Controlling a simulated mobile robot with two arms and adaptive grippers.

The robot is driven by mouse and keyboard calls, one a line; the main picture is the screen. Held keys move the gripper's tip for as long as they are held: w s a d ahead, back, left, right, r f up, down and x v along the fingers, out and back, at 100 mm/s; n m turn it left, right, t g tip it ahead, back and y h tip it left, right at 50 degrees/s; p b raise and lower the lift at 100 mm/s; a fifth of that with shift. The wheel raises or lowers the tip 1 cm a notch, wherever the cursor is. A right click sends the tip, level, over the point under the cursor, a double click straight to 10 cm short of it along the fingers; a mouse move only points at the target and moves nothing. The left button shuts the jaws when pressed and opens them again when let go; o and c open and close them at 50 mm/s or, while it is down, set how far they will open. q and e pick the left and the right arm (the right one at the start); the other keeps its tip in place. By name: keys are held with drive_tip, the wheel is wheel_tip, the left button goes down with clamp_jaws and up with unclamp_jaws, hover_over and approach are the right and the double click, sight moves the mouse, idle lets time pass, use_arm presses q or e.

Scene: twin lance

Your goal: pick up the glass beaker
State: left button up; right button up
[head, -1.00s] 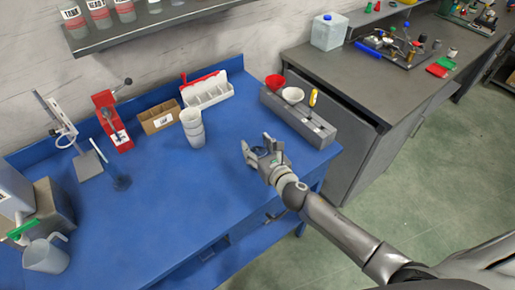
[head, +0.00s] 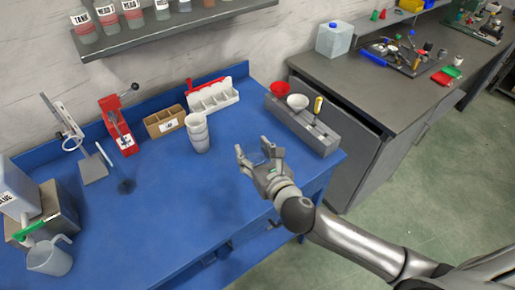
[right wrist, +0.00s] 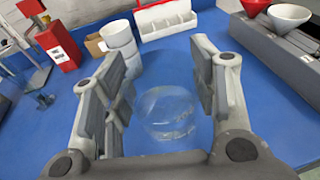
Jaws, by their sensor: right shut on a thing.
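The glass beaker (right wrist: 168,112) is clear and hard to see. In the right wrist view it is between the two fingers of my right gripper (right wrist: 165,95), which is shut on it. In the head view my right gripper (head: 256,160) is above the right part of the blue bench (head: 190,230), and the beaker barely shows there. A soft shadow lies on the bench to the left of and below the gripper, apart from it. My left gripper is not in view.
Stacked white cups (head: 198,132) stand left of the gripper. Behind are a brown box (head: 164,122), a white divided bin (head: 213,97) and a red press (head: 118,125). A grey rack (head: 305,125) with funnels is at right. The bench front is clear.

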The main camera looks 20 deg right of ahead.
drive_tip(key=s+a+r, duration=0.3)
drive_tip(key=s, duration=0.2)
drive_tip(key=shift+a+b, duration=0.2)
drive_tip(key=shift+b, duration=0.15)
drive_tip(key=shift+s, duration=0.15)
idle(0.9)
